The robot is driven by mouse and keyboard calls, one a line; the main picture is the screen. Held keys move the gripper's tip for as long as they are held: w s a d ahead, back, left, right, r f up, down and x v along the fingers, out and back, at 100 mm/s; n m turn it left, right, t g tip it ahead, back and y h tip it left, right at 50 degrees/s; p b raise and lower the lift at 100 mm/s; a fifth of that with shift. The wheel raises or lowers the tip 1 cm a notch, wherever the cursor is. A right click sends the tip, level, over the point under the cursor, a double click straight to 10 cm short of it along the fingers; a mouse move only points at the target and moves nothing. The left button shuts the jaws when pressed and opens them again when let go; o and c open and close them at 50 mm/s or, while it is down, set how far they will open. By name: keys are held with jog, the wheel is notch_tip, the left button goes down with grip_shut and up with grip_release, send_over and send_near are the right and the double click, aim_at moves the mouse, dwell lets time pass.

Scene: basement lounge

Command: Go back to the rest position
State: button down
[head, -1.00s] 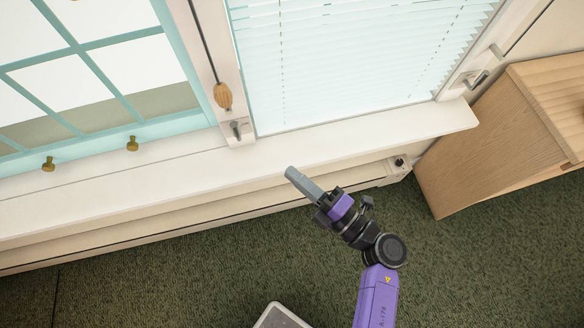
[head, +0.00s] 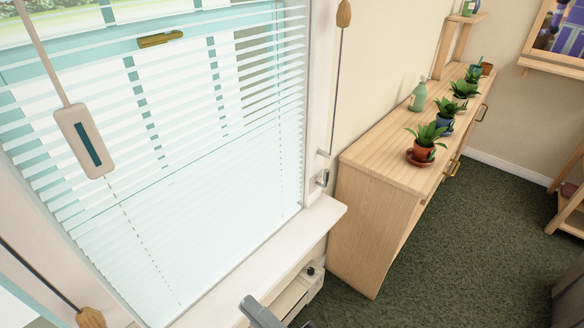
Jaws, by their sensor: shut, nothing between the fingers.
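My gripper (head: 262,312) shows only in part at the bottom edge of the head view, in front of the window sill. Its grey fingers are together with nothing between them. The rest of my arm is below the picture.
A window with lowered white blinds (head: 190,150) and a sill (head: 322,216) fills the left. A wooden cabinet (head: 362,225) with several potted plants and a green bottle (head: 418,97) stands along the wall. The green carpet (head: 440,265) at right is clear. A wooden shelf (head: 570,210) stands at the right edge.

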jog(key=s+d+r+m+t+h, duration=0.1)
jog(key=s+d+m+t+h, duration=0.3)
jog(key=d+m+h, duration=0.45)
jog(key=s+d+m+t+h, duration=0.2)
jog(key=s+d+m+h, duration=0.35)
jog(key=d+m, duration=0.45)
jog(key=s+d+m+g+h, duration=0.2)
jog(key=s+d, duration=0.2)
jog(key=s, duration=0.3)
jog(key=s+d+m+g+h, duration=0.1)
jog(key=s+d, duration=0.3)
jog(key=s, duration=0.4)
jog(key=shift+d+m+g+h, duration=0.15)
jog(key=shift+m+g+h, duration=0.25)
jog(key=shift+m+g, duration=0.45)
jog(key=shift+r, duration=0.1)
